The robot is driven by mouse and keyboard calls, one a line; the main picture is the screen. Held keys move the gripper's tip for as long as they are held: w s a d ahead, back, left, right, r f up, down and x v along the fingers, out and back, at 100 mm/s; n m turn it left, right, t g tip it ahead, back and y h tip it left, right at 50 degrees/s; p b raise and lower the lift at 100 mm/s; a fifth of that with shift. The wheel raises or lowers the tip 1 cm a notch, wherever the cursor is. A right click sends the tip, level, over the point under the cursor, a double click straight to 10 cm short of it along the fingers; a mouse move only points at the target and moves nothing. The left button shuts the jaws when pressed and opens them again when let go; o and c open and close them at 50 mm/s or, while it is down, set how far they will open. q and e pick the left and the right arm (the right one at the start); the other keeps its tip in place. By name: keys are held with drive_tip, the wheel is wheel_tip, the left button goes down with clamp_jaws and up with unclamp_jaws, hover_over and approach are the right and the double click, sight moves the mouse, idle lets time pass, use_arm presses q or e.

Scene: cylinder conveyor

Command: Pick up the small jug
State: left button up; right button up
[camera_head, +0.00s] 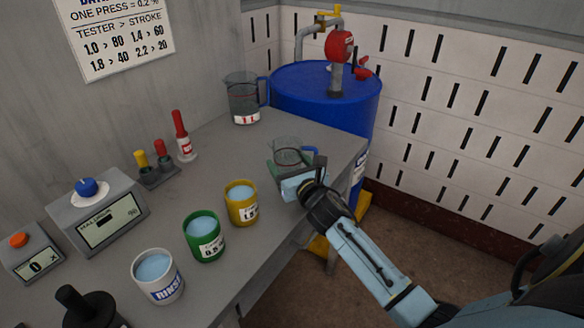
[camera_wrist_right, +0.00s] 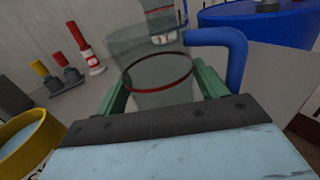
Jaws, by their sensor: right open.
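The small jug (camera_head: 287,150) is clear, with a thin red band, and stands on the grey bench near its right end. In the right wrist view the small jug (camera_wrist_right: 155,78) is close ahead, with a blue handle on its right side. My right gripper (camera_head: 296,163) is open, with its green fingers on either side of the jug's lower part. In the wrist view the right gripper (camera_wrist_right: 162,88) shows a finger left and right of the jug; I cannot tell whether they touch it. My left gripper is not in view.
A larger jug (camera_head: 243,100) stands behind on the bench (camera_head: 215,150). A blue drum (camera_head: 320,95) with a red pump is beyond the bench's end. Yellow (camera_head: 242,208), green (camera_head: 205,242) and white (camera_head: 160,283) cups stand nearer, left of my right arm.

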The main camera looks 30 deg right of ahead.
drive_tip(key=shift+w, duration=0.1)
drive_tip(key=c, duration=0.6)
